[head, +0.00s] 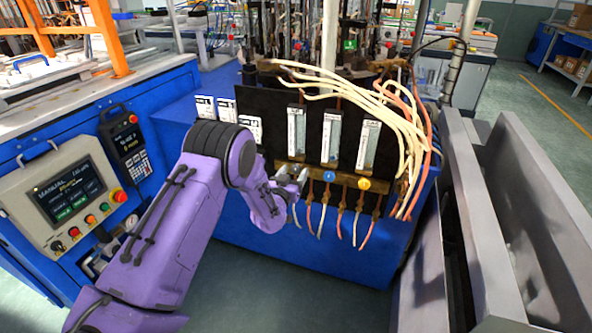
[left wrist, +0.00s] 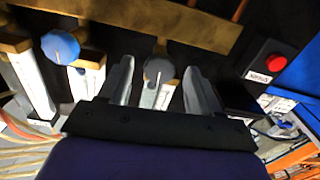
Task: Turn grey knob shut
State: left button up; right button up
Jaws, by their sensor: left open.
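The grey knob (left wrist: 158,68) is a round disc on a brass fitting, seen in the left wrist view between the two fingers of my left gripper (left wrist: 158,82). The fingers stand open on either side of it, and I cannot tell whether they touch it. In the head view my left gripper (head: 293,178) is at the lower left of the black flowmeter panel (head: 262,110), and the grey knob there is hard to tell from the fingers. My right gripper is not in view.
The blue knob (head: 329,176) and yellow knob (head: 364,184) sit to the right along the brass strip. Pale and orange hoses (head: 405,110) hang at the panel's right. A red button (left wrist: 277,62) shows in the left wrist view. Grey metal walls (head: 520,200) stand at the right.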

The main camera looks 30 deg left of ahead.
pick_arm(q)
jog(key=shift+x, duration=1.3)
jog(key=c, duration=1)
jog(key=shift+m, duration=0.5)
jog(key=shift+c, duration=0.2)
jog(key=o, duration=1)
jog(key=shift+o, duration=0.2)
jog(key=shift+s, duration=0.15)
jog(key=v, duration=1)
jog(key=shift+d+b, duration=0.2)
jog(key=shift+b, duration=0.15)
jog(key=shift+s+f, duration=0.1)
jog(key=shift+s, duration=0.05)
